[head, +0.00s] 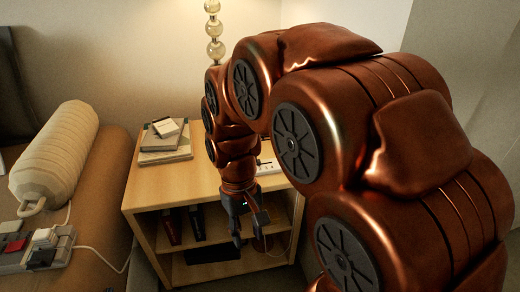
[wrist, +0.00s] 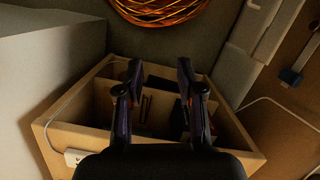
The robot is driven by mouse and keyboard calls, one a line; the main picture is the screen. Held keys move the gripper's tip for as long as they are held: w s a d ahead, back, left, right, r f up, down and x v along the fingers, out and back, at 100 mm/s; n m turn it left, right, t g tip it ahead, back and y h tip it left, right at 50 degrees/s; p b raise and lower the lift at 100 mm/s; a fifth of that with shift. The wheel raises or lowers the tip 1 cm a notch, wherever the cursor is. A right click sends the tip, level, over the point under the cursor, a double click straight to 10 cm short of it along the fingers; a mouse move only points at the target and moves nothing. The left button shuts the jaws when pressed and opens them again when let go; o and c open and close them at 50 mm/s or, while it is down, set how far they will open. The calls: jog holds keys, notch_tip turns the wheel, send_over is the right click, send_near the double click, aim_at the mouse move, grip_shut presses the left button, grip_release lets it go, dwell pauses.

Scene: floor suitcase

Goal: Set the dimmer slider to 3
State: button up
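My gripper (head: 249,230) points down in front of the low wooden cabinet. In the wrist view its two fingers (wrist: 158,92) are spread apart, with nothing held between them. A small white device with dark marks (head: 266,166) lies on the cabinet top, partly hidden by my arm. A white device also shows at the lower left of the wrist view (wrist: 75,157). I cannot tell whether it is the dimmer. No number or slider setting is readable. My gripper is apart from it.
The wooden cabinet (head: 150,193) holds dark books (head: 197,222). Papers or books (head: 165,148) lie on its top, near a glass-ball lamp stem (head: 214,28). At left are a beige bolster (head: 62,150) and a panel with coloured blocks (head: 30,250). Cables trail nearby.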

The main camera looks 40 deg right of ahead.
jog(key=w+d+r+m+t+p, duration=0.15)
jog(key=w+d+r+p, duration=0.3)
jog(key=w+d, duration=0.55)
jog(key=r+m+p, duration=0.2)
send_over(259, 161)
jog(key=shift+f+t, duration=0.15)
jog(key=shift+t, duration=0.3)
jog(key=shift+w+f, duration=0.1)
jog(key=shift+f, duration=0.25)
notch_tip(259, 161, down, 7)
jog(key=shift+f+b, duration=0.1)
jog(key=shift+b, duration=0.4)
grip_shut()
